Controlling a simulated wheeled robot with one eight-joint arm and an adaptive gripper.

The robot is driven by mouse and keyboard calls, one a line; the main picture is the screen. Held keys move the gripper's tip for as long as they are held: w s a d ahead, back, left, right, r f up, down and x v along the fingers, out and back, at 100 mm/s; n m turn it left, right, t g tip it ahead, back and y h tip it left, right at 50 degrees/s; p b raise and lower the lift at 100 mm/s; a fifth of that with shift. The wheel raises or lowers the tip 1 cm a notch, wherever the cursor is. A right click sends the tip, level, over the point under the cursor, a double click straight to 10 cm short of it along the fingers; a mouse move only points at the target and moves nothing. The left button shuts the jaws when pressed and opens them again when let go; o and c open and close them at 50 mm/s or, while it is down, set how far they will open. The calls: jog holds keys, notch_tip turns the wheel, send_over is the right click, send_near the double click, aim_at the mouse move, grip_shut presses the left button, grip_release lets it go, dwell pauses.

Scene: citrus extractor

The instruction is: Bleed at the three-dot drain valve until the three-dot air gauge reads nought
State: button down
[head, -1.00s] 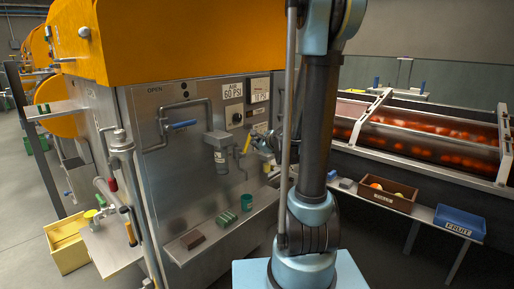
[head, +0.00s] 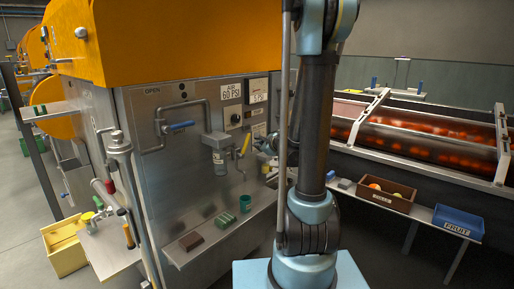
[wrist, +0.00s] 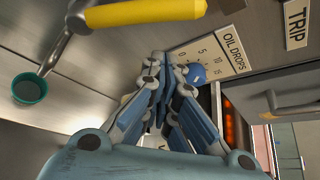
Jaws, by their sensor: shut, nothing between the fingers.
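On the steel panel, a yellow lever (head: 246,144) stands steeply tilted on a valve, with a green cup (head: 245,203) on the shelf below. In the wrist view the yellow handle (wrist: 145,12) is at the top left, its spout pointing to the cup (wrist: 29,88). Dots (head: 183,91) mark the panel above a blue-handled pipe valve; I cannot count them. A small display (head: 259,97) appears to read 5 PSI; its dots are not legible. My gripper (wrist: 168,62) is shut and empty, apart from the yellow handle; in the head view it is partly behind my arm.
An AIR 60 PSI plate (head: 232,91) and a dial (head: 233,118) are left of the display. A blue knob (wrist: 195,73) by an OIL DROPS scale (wrist: 222,55) lies just beyond my fingertips. The blue valve handle (head: 178,127), green blocks (head: 225,219) and brown block (head: 191,240) are farther left.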

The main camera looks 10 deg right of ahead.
jog(key=f+v, duration=0.2)
jog(key=v, duration=0.7)
jog(key=shift+s+d, duration=0.15)
jog(key=shift+s, duration=0.4)
jog(key=shift+r, duration=0.15)
jog(key=s+d+f+n+g+h, duration=0.1)
jog(key=s+f+n+g, duration=0.1)
jog(key=s+n, duration=0.5)
jog(key=s+d+f+n+g+h, duration=0.1)
jog(key=s+f+n+g+h, duration=0.1)
jog(key=s+n, duration=0.6)
jog(key=s+d+f+n+g+h, duration=0.1)
jog(key=s+f+n+g, duration=0.3)
jog(key=s, duration=0.8)
jog(key=n+g+h, duration=0.1)
jog(key=n+g, duration=0.1)
jog(key=n, duration=0.2)
jog(key=shift+s, duration=0.4)
